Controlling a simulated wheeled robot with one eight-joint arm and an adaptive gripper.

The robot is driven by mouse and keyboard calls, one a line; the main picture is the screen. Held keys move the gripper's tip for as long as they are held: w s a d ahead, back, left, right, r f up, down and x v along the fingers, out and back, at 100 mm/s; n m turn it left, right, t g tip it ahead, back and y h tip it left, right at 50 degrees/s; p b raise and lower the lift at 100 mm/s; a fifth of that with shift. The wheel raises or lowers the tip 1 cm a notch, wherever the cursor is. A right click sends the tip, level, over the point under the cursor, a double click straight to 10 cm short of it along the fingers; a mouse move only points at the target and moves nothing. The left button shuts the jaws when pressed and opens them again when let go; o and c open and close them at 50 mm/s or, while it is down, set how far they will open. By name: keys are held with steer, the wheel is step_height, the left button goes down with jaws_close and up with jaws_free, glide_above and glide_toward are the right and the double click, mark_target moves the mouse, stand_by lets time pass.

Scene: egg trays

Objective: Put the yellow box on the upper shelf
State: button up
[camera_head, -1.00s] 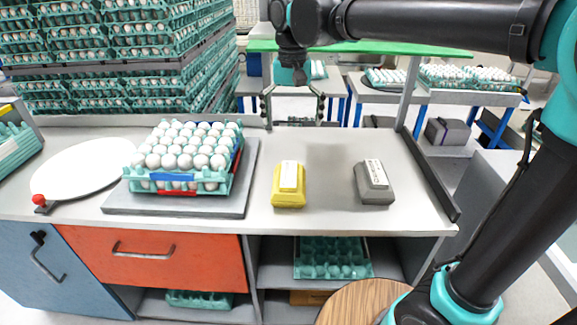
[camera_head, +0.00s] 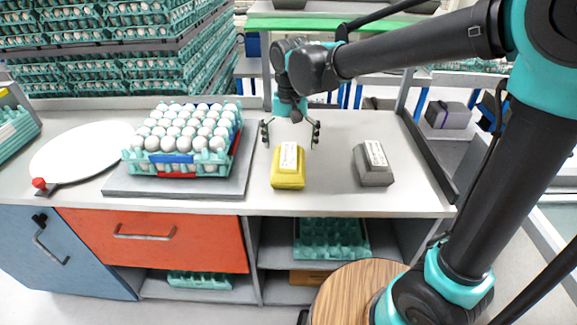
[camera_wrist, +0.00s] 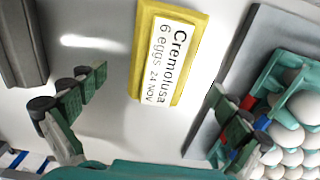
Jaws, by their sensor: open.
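The yellow box (camera_head: 288,177) with a white label lies on the grey counter. In the wrist view the yellow box (camera_wrist: 205,22) lies ahead of and between my fingers, its label reading "Cremolusa 6 eggs". My gripper (camera_head: 291,138) is open and empty, pointing down just behind and above the box. In the wrist view my gripper (camera_wrist: 150,108) shows its two fingers spread wide, apart from the box. The upper shelf (camera_head: 340,22) crosses the top of the head view, behind the arm, with its green edge partly hidden.
A grey box (camera_head: 373,172) lies right of the yellow one. A teal tray full of white eggs (camera_head: 180,165) stands on a grey plate (camera_head: 172,192) to the left. A white round board (camera_head: 75,158) lies farther left. The counter between the boxes is clear.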

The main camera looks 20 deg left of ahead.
mark_target(289, 154)
steer(key=f, duration=0.4)
steer(key=shift+a, duration=0.2)
steer(key=shift+c, duration=0.2)
steer(key=shift+s, duration=0.1)
steer(key=c, duration=1.9)
steer(key=shift+r, duration=0.1)
